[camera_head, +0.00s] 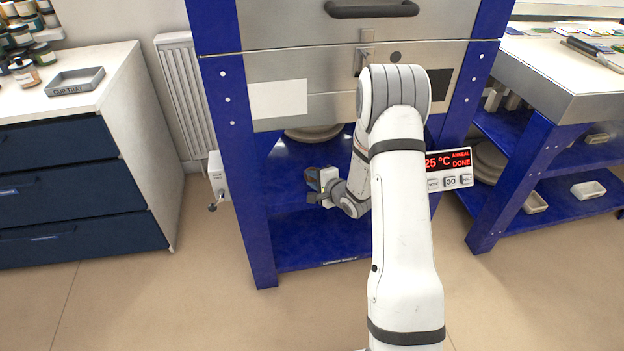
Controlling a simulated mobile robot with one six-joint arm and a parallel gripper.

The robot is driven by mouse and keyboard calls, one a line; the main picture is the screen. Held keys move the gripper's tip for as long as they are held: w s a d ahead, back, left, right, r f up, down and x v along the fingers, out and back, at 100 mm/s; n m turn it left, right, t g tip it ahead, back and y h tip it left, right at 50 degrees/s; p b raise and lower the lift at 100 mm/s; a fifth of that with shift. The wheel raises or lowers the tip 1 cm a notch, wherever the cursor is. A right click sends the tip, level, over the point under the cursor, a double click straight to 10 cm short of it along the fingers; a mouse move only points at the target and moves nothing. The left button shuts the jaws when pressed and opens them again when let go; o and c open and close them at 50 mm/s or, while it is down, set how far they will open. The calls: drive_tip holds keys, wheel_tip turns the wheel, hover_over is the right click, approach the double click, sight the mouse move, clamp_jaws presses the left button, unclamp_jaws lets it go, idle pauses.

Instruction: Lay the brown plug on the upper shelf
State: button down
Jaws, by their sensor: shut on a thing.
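My gripper (316,188) is at the end of my arm, in front of the blue stand under the kiln. It is shut on a small dark brownish thing (312,178), seemingly the brown plug, mostly hidden by the fingers. A blue shelf surface (285,165), seemingly the upper shelf, lies behind the gripper, below the steel kiln body. I cannot tell whether the held thing touches it. The lower shelf (300,257), labelled at its front edge, is beneath. My arm hides the right part of both.
Pale round plates (313,133) sit at the back under the kiln. Blue stand legs (258,240) flank the opening. A drawer cabinet (70,170) stands left; a workbench (560,90) stands right.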

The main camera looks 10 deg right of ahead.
idle(0.5)
drive_tip(key=c, duration=1.3)
unclamp_jaws()
drive_tip(key=shift+o, duration=0.5)
drive_tip(key=shift+f, duration=0.1)
drive_tip(key=shift+s, duration=0.1)
